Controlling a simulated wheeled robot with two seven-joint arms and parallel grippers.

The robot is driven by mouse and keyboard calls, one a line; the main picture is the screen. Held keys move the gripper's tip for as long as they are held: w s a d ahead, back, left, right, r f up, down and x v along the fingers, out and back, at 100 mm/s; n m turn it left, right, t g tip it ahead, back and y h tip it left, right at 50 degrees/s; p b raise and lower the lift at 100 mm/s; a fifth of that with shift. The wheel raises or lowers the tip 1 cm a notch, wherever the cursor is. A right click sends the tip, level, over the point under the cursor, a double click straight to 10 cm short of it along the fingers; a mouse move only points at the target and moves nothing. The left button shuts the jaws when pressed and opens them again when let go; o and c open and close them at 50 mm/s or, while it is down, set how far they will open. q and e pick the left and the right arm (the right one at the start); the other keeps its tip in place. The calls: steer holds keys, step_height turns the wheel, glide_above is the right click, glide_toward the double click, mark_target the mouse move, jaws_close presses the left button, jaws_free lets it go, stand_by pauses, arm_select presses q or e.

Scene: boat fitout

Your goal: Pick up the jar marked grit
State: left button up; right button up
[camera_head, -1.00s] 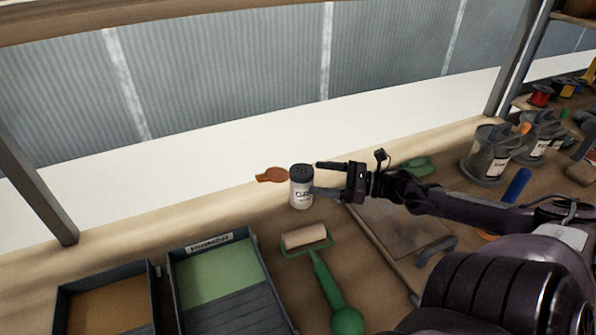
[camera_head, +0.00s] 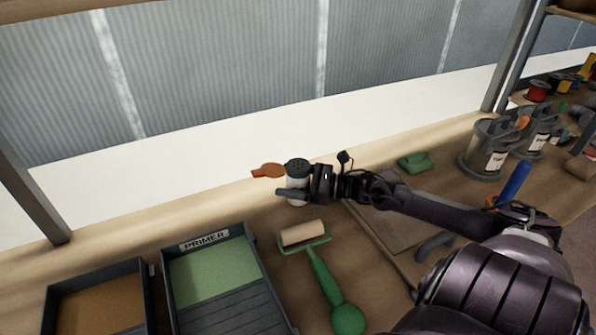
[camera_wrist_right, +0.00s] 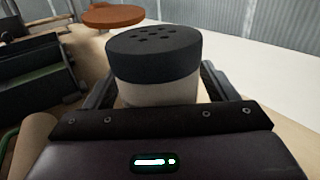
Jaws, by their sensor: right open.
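A white jar (camera_head: 296,183) with a dark perforated lid stands upright on the bench near its back edge. Its label is mostly hidden behind my gripper, so I cannot read it now. My right gripper (camera_head: 291,188) is open with its fingers around the jar's body, one on each side. In the right wrist view the jar's dark lid (camera_wrist_right: 154,54) rises between the two fingers (camera_wrist_right: 155,92), close to the palm. I cannot tell whether the fingers touch the jar. My left gripper is not in view.
An orange-brown flat object (camera_head: 267,171) lies just left of the jar. A paint roller with a green handle (camera_head: 325,283) lies in front. A tray marked primer (camera_head: 166,262) is at the front left. Lidded containers (camera_head: 488,150) stand at the right.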

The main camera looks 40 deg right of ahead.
steer(key=c, duration=0.9)
steer(key=shift+r, duration=0.1)
steer(key=shift+c, duration=0.8)
